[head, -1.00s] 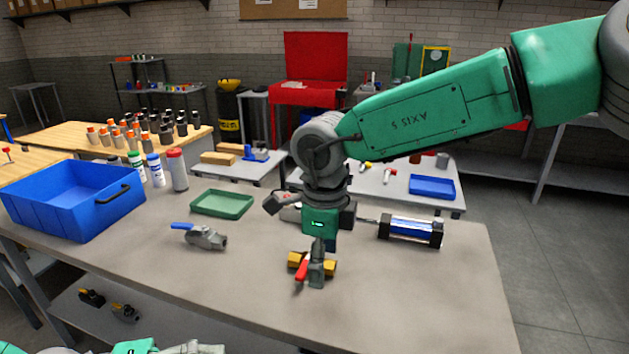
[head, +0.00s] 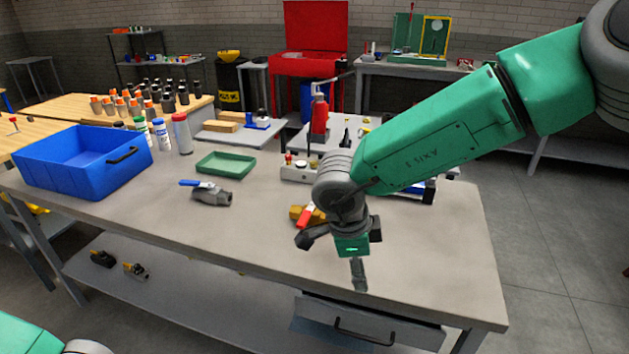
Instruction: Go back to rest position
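My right arm comes in from the right over the table. Its gripper (head: 359,274) points down near the table's front edge, apart from the objects; its fingers overlap in line, so I cannot see a gap between them. A valve with a red handle (head: 307,215) and a yellow-brown part (head: 296,212) lies just behind the wrist, partly hidden by it. Of my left arm only a green and grey piece shows at the bottom left corner; its gripper is out of the frame.
On the table (head: 255,228) are a blue bin (head: 85,178), a green tray (head: 226,165), a blue-handled valve (head: 207,192) and several bottles. A blue cylinder is mostly hidden behind my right arm. A drawer (head: 365,325) hangs under the front edge. The table's front right is clear.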

